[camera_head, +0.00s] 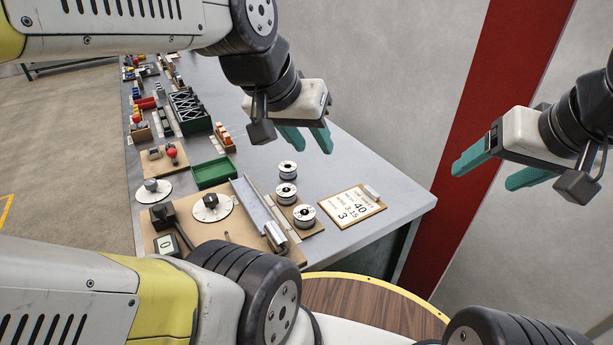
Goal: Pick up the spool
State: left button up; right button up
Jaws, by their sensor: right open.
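Three white spools with dark centres stand in a short row near the right side of the grey table: a far spool (288,169), a middle spool (286,193) and a near spool (304,217). Which one the task means cannot be told. My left gripper (314,150) has teal fingers that are apart with nothing between them. In the picture it is above and slightly right of the far spool, not touching it. My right gripper (482,178) is open and empty, to the right of the table's edge.
A clipboard (352,205) lies right of the spools. A metal channel (259,215) on a wooden board (228,231) is left of them. A red wall stripe (468,135) is behind my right gripper.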

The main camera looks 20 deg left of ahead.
aim_at(289, 198)
jog(key=i+l+u, duration=0.1)
jog(key=l+u, duration=1)
jog(key=i+j, duration=0.05)
jog(key=j, duration=0.05)
